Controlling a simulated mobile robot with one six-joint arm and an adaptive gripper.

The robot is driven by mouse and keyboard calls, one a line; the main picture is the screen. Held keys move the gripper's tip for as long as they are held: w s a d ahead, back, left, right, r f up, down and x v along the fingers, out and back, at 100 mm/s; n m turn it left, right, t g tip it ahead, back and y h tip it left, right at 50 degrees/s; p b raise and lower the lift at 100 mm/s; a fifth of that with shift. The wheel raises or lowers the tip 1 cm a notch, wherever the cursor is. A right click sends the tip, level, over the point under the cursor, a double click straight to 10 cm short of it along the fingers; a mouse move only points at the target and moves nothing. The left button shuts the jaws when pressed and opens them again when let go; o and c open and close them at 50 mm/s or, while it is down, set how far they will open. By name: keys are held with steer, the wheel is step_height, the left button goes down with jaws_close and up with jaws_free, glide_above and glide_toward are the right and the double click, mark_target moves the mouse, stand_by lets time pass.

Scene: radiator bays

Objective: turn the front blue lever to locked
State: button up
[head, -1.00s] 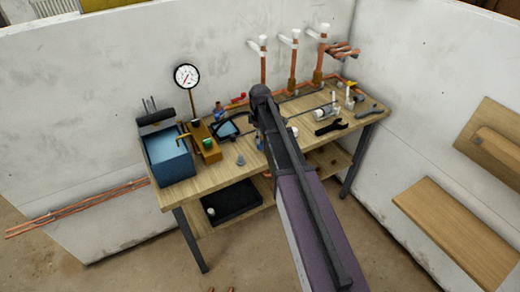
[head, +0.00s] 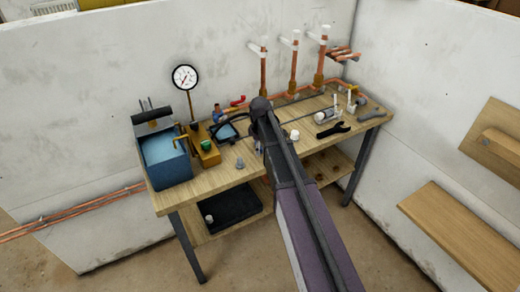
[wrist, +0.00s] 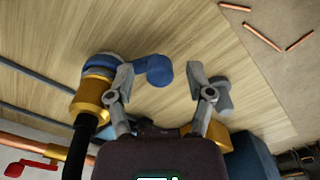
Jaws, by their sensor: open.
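The blue lever (wrist: 155,70) shows in the wrist view, a rounded blue handle reaching right from a blue valve top on a brass fitting (wrist: 90,98). A black hose runs down from that fitting. My gripper (wrist: 160,76) is open, with the lever's rounded end between its two fingers. The left finger overlaps part of the lever; I cannot tell whether it touches. In the head view my arm hides most of this lever and the gripper's fingers. Another blue-handled valve (head: 217,112) stands farther back on the bench.
The wooden workbench (head: 225,178) holds a blue water tank (head: 165,158) at left, a pressure gauge (head: 185,77), a black wrench (head: 333,130) and upright copper pipes (head: 293,70). A red lever (wrist: 35,165) is at the wrist view's lower left. A grey knob (wrist: 223,95) lies beside the right finger.

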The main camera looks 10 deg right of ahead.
jaws_close()
steer(key=shift+a, duration=0.1)
stand_by(0.3)
